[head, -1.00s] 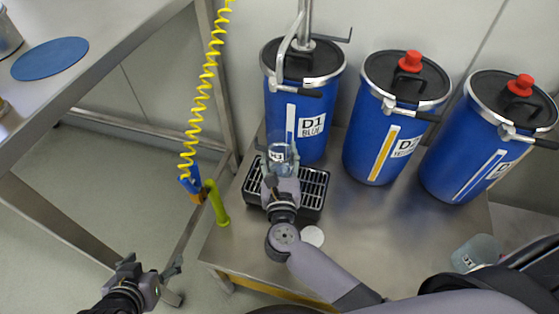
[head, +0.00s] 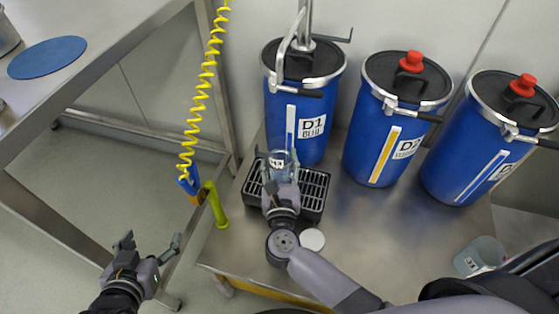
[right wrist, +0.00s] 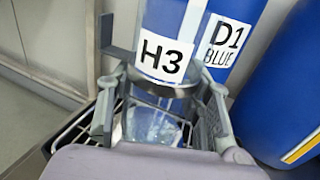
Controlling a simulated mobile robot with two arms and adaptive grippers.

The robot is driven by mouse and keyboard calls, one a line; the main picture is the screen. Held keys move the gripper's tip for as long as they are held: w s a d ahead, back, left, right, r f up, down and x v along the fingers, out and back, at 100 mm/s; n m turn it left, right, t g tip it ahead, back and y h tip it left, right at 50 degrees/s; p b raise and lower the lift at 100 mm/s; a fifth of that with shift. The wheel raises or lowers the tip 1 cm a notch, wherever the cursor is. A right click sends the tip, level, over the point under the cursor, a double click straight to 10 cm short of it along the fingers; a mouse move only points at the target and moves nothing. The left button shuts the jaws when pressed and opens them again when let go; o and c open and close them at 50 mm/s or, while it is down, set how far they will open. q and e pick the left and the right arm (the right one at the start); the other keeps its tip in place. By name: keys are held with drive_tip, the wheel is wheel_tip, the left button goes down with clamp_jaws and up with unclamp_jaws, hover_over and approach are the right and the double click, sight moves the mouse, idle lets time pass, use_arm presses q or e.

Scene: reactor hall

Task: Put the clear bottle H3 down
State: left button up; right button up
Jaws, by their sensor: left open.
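The clear bottle H3 (head: 281,160) is upright over the black drip tray's grate (head: 313,188), in front of the blue drum D1. Its white H3 label (right wrist: 163,56) faces the right wrist camera. My right gripper (head: 281,180) is around the bottle, with a finger on each side, and looks shut on it; the fingers also show in the right wrist view (right wrist: 163,105). I cannot tell whether the bottle's base touches the grate. My left gripper (head: 150,245) is open and empty, over the floor left of the steel table (head: 370,235).
Drum D1 (head: 292,115) has a pump on top. Two more blue drums (head: 390,135) (head: 472,150) with red caps stand to its right. A white disc (head: 312,239) and a clear container (head: 480,255) are on the table. A green post (head: 217,207) and yellow coiled hose (head: 200,95) are at left.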

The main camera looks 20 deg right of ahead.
drive_tip(key=o, duration=0.4)
drive_tip(key=shift+c, duration=0.2)
